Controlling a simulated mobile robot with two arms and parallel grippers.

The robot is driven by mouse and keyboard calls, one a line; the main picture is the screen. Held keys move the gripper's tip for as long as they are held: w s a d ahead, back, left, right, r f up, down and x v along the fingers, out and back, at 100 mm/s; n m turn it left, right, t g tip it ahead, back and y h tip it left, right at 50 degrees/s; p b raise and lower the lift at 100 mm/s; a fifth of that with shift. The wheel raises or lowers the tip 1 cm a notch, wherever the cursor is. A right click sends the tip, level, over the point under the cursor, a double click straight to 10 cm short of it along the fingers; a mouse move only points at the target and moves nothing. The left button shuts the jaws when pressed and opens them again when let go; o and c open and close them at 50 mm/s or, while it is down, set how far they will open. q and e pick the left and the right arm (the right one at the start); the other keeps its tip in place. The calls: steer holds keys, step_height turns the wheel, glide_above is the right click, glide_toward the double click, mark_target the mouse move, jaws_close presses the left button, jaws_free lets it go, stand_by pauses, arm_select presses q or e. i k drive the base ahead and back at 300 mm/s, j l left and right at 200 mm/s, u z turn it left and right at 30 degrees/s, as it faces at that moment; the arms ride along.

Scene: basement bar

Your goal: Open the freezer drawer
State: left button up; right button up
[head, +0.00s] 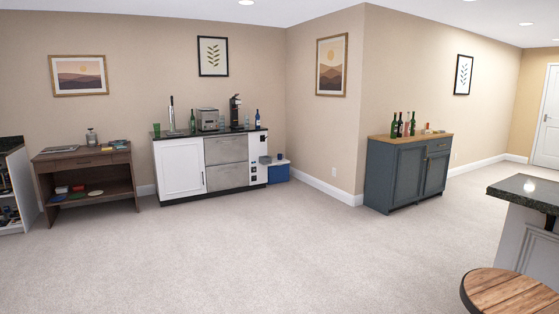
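A white bar cabinet with a dark counter (172,136) stands against the far wall, left of centre in the head view. Two stacked grey metal drawer fronts, an upper one (226,150) and a lower one (227,177), sit to the right of its white door (180,168). Both look shut. Which of them is the freezer drawer I cannot tell from here. Neither of my grippers shows in the head view, and the cabinet is well out ahead across the room.
Open carpet (240,250) lies between me and the cabinet. A brown desk (85,180) stands left, a blue bin (278,173) right of the cabinet. A blue-grey cabinet (405,172), a dark-topped counter (527,190) and a round wooden stool (512,292) are at right.

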mark_target(235, 175)
steer(key=i+u, duration=0.2)
steer(key=i, duration=4.75)
steer(key=i+j, duration=0.1)
steer(key=i, duration=4.65)
steer(key=l, duration=0.1)
